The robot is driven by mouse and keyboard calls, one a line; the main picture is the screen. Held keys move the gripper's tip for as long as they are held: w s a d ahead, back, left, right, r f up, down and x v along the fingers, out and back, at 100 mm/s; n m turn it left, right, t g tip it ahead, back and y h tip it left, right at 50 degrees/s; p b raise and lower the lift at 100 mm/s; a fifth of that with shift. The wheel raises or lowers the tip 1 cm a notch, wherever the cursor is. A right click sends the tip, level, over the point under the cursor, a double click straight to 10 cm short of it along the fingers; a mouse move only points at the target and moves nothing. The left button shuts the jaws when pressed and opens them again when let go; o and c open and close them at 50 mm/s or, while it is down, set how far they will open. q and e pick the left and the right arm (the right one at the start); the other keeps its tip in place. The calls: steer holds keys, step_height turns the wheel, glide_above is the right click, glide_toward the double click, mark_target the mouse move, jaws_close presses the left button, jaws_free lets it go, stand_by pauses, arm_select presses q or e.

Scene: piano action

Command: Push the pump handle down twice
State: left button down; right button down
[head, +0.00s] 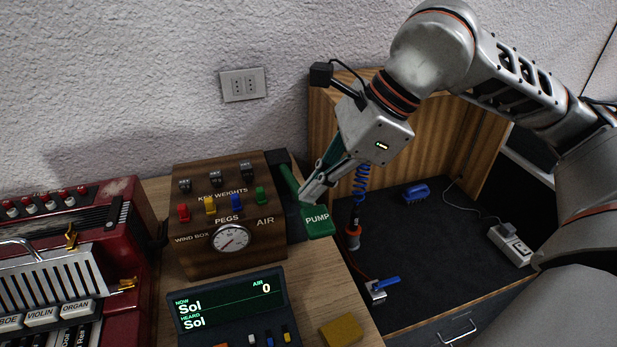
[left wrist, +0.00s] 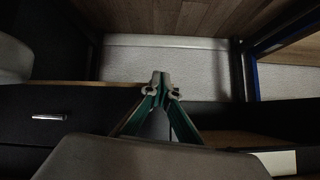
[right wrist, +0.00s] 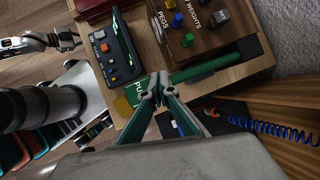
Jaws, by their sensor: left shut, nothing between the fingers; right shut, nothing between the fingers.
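The green pump handle (head: 288,180) slopes down from a dark mount beside the wooden wind box (head: 230,215) to a green plate marked PUMP (head: 318,221). My right gripper (head: 308,194) is shut and empty, its tips at the handle just above the plate; I cannot tell whether they touch. In the right wrist view the handle (right wrist: 205,68) runs right of the shut fingertips (right wrist: 158,80), and the fingers partly hide the plate. The display (head: 230,305) reads AIR 0. My left gripper (left wrist: 160,82) is shut and empty, seen only in the left wrist view, away from the pump.
A red accordion-like keyboard (head: 70,260) stands at the left. Coloured pegs and a gauge (head: 231,238) are on the wind box. Right of the table is a lower dark surface (head: 430,250) with a blue coiled hose (head: 361,185), a blue brush (head: 416,192) and a power strip (head: 511,244).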

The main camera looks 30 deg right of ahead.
arm_select(q)
steer(key=shift+s+f+b, duration=0.1)
steer(key=shift+b, duration=0.2)
arm_select(e)
steer(key=shift+s+f, duration=0.35)
steer(key=shift+f, duration=0.4)
stand_by(0.4)
stand_by(0.5)
